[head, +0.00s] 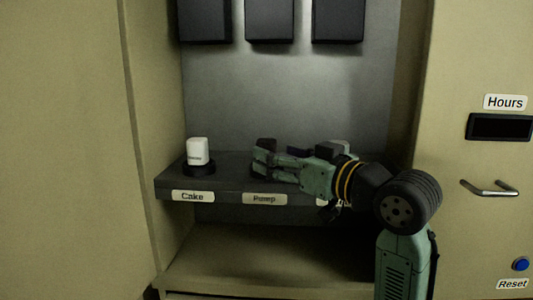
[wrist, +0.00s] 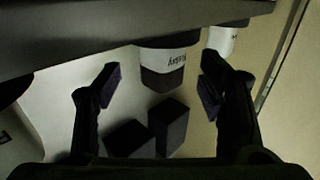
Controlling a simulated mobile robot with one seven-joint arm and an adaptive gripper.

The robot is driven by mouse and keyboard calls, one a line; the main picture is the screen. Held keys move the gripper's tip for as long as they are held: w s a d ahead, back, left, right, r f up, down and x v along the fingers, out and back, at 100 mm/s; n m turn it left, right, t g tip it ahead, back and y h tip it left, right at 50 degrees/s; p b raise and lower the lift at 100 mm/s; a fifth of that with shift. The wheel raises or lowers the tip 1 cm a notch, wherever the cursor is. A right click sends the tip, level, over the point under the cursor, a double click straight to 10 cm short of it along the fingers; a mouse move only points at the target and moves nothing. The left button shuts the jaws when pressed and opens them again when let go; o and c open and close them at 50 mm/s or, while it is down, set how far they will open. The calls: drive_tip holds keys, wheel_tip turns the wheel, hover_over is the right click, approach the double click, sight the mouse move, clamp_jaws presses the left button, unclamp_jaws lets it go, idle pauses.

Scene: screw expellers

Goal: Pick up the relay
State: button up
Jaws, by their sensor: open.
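In the wrist view, which looks upside down, a white block with a dark end and inverted lettering that seems to read "Relay" (wrist: 176,62) stands at the dark shelf (wrist: 90,45). It lies between and beyond the open fingers of my gripper (wrist: 160,88), with no visible contact. In the head view my gripper (head: 268,157) reaches in from the right, over the middle of the shelf (head: 230,182) behind the "Pump" label. It hides most of whatever stands there.
A white unit (head: 198,152) on a round dark base stands above the "Cake" label (head: 193,197). Several dark boxes (head: 269,20) hang on the back panel. Cabinet walls close both sides; a handle (head: 489,187) protrudes at right.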

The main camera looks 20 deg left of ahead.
drive_tip(key=x, duration=0.4)
drive_tip(key=shift+r+p, duration=0.1)
drive_tip(key=shift+p, duration=0.25)
drive_tip(key=shift+s, duration=0.1)
drive_tip(key=shift+c, duration=0.5)
drive_tip(key=c, duration=1.2)
